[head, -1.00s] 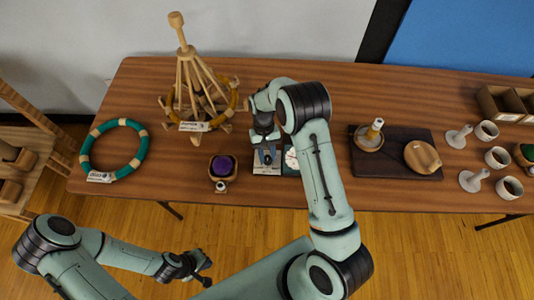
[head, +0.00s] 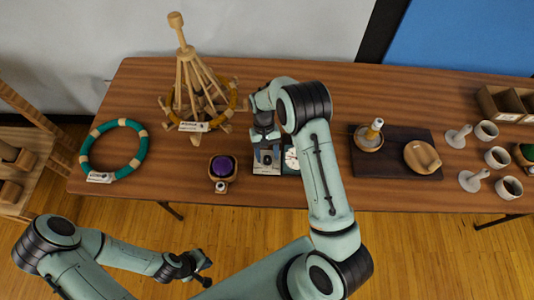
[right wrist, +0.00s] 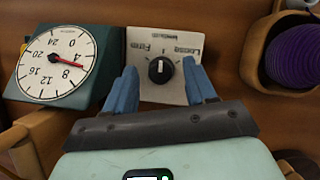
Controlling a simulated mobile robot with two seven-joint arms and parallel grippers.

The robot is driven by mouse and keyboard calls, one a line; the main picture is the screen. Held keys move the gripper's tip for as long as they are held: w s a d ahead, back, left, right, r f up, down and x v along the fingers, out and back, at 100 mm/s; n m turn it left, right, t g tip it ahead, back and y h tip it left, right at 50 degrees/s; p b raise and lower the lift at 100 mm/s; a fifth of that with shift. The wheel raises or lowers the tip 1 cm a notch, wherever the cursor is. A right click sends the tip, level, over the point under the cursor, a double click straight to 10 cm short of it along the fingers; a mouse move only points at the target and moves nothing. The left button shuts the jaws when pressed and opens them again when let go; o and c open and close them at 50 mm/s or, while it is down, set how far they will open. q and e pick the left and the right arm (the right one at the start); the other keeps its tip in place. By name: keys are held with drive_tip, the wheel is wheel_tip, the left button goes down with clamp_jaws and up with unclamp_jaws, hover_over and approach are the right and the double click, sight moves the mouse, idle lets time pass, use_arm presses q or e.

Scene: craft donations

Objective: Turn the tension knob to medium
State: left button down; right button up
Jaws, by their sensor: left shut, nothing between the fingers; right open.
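The tension knob (right wrist: 160,69) is a small black dial with a white mark on a pale panel (right wrist: 150,38). The panel carries the words Loose and Firm, upside down in the right wrist view. The white mark lies nearly upright in that view, between the two words. My right gripper (right wrist: 161,75) is open, its blue fingers on either side of the knob and apart from it. In the head view my right gripper (head: 266,156) hangs over the panel and hides the knob. My left gripper (head: 196,268) is shut and empty, in front of the table.
A clock-like dial (right wrist: 56,62) stands beside the panel, and a wooden bowl (right wrist: 258,45) with a purple ball (right wrist: 293,56) on its other side. A wooden yarn stand (head: 182,75), a green ring (head: 88,142) and a dark board (head: 393,172) share the table.

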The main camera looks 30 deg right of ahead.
use_arm(q)
drive_tip(key=shift+w+r+p, duration=0.5)
drive_tip(key=shift+w+r, duration=0.2)
drive_tip(key=shift+w, duration=0.15)
use_arm(e)
drive_tip(key=v, duration=1.3)
